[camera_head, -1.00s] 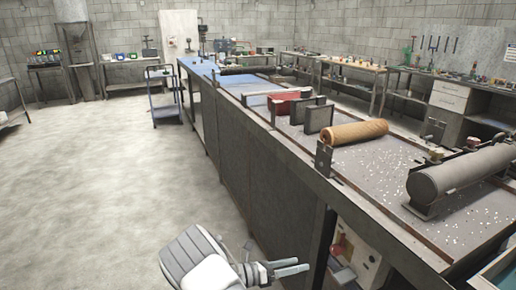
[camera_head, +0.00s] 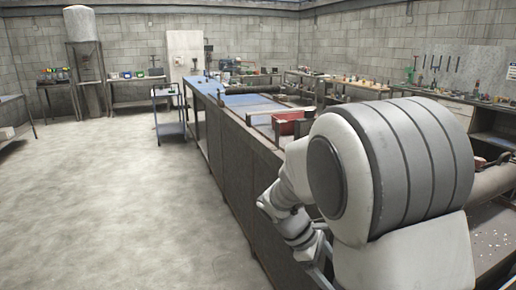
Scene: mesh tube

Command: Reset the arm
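My arm fills the right half of the head view, with a large white and grey joint close to the camera. Its thinner white wrist part hangs down beside the near side of the long workbench (camera_head: 232,165). The end of my gripper (camera_head: 320,262) shows only in small part behind the arm, so its fingers cannot be made out. No object is seen in it. The tan mesh tube on the bench is hidden behind my arm.
A grey cylinder (camera_head: 492,181) shows partly at the right edge. A red object (camera_head: 288,122) sits on the bench. A blue cart (camera_head: 170,118) stands to the left of the bench's far end. The concrete floor (camera_head: 110,205) at left is clear.

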